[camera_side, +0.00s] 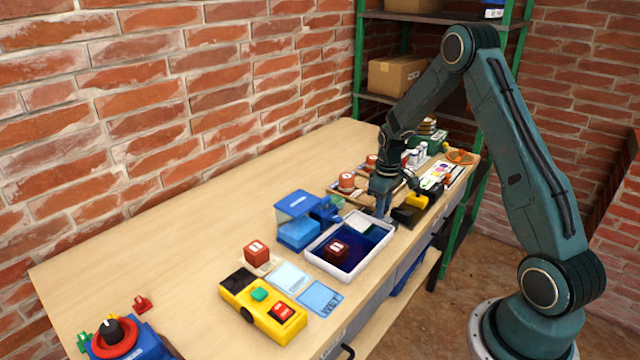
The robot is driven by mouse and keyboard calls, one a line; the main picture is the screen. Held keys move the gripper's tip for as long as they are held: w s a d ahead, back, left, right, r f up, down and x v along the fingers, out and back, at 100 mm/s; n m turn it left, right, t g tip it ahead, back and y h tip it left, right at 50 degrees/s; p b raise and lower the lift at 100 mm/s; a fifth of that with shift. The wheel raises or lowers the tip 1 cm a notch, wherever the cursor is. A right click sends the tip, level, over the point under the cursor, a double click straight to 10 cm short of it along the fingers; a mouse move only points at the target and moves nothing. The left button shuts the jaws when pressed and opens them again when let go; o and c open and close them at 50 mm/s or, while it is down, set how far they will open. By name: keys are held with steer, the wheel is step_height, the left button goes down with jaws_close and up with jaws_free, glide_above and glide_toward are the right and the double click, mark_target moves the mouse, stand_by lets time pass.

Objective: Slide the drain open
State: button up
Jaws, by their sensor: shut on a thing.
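A white-rimmed basin (318,254) with a dark blue inside stands near the table's front edge. A red block (336,250) with a white mark sits in its left part. My gripper (384,214) points down at the basin's far right end, with its fingertips at the rim. It is shut on a small part there, which looks like the drain slide; the fingers mostly hide it. I cannot tell how far the drain stands open.
Blue boxes (298,234) stand behind the basin. Another red block (256,252), a yellow control box (262,308) and a pale blue card marked WET (319,298) lie to the left. A black and yellow device (409,211) is close right of my gripper. The table's back left is clear.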

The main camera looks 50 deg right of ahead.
mark_target(387, 219)
steer(key=shift+s, duration=0.75)
steer(key=o, duration=0.9)
steer(key=shift+c, duration=0.2)
steer(key=shift+r, duration=0.1)
step_height(387, 219, up, 7)
stand_by(0.8)
stand_by(0.3)
